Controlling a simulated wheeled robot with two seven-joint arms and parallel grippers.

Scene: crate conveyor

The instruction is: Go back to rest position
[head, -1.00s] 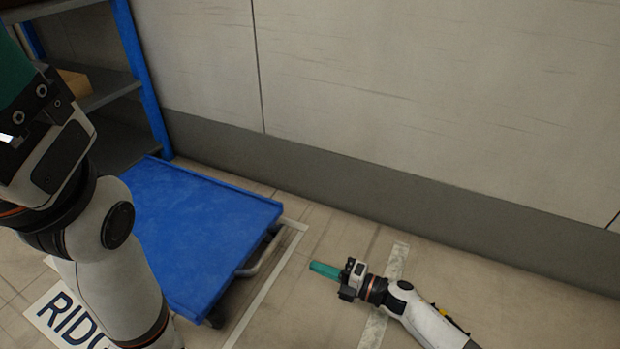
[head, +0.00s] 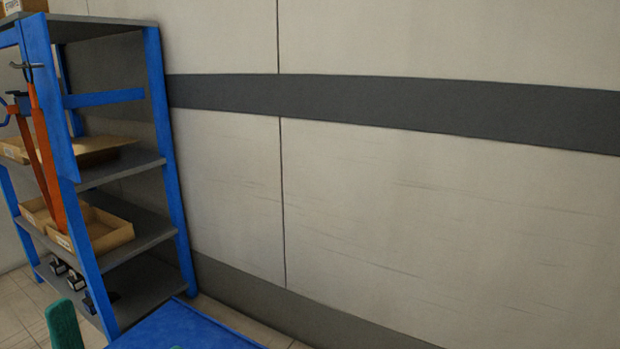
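In the head view a teal fingertip (head: 64,325) stands up at the bottom left, in front of the shelf unit's foot. I take it as part of my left gripper. A tiny teal speck shows at the bottom edge further right, too small to tell what it is. The rest of the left gripper and its arm are below the picture, so its opening is hidden. Nothing is seen held at the fingertip. My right gripper is out of view.
A blue-framed shelf unit (head: 172,150) stands at the left, with open cardboard boxes (head: 105,231) and small dark items on its shelves. An orange tool hangs on its side. A blue platform (head: 190,330) lies low in front. A bare wall (head: 400,220) fills the right.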

